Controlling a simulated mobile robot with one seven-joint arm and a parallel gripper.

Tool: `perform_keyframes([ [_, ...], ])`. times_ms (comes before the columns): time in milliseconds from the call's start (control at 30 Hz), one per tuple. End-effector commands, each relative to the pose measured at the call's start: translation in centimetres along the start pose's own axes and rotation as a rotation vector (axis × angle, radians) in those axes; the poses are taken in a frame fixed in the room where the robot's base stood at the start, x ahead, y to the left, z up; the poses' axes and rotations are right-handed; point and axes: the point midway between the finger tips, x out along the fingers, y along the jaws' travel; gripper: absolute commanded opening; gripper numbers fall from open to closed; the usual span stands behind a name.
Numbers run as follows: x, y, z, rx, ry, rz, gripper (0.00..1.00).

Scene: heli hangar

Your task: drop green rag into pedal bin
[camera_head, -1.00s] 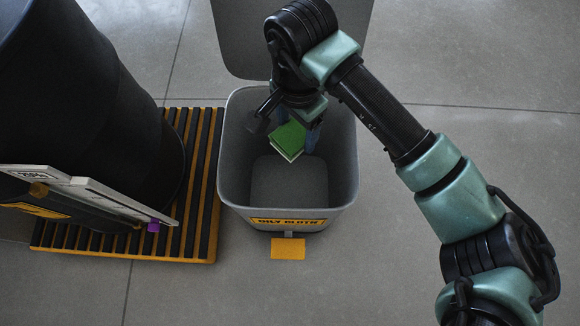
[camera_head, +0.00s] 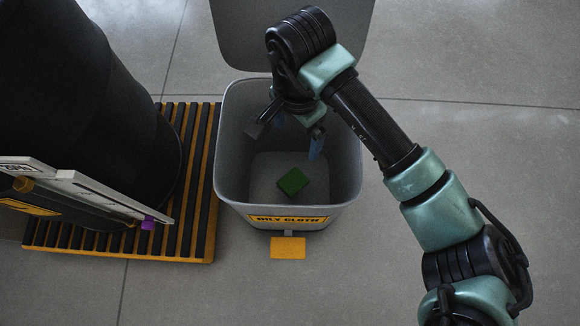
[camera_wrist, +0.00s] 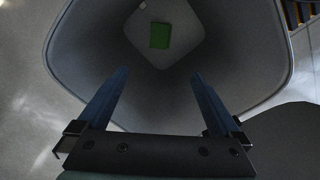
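The green rag (camera_head: 292,181), a small folded square, lies on the floor of the grey pedal bin (camera_head: 228,150). In the wrist view the rag (camera_wrist: 160,35) also shows at the bottom of the bin (camera_wrist: 250,60), near a small pale spot. The bin's lid (camera_head: 240,35) stands open at the back, and its front carries a yellow "OILY CLOTH" label (camera_head: 287,219). My gripper (camera_head: 287,142) is over the bin's opening, above and apart from the rag. Its blue fingers (camera_wrist: 152,85) are spread wide with nothing between them.
A large black drum (camera_head: 80,110) stands on a yellow and black slatted pallet (camera_head: 190,235) left of the bin. A pale board (camera_head: 80,185) with a purple piece (camera_head: 148,222) is in front of it. A yellow pedal (camera_head: 288,247) sticks out at the bin's front. Floor to the right is clear.

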Motion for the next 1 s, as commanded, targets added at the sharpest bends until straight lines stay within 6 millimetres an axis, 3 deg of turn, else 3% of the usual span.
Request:
perform_keyframes([
  [267,-1.0,0.0,0.0,0.0,0.002,0.0,1.0],
  [700,-10.2,0.0,-0.1,-0.001,0.004,0.0,1.0],
  [1000,-12.9,0.0,0.0,-0.001,0.001,0.0,1.0],
])
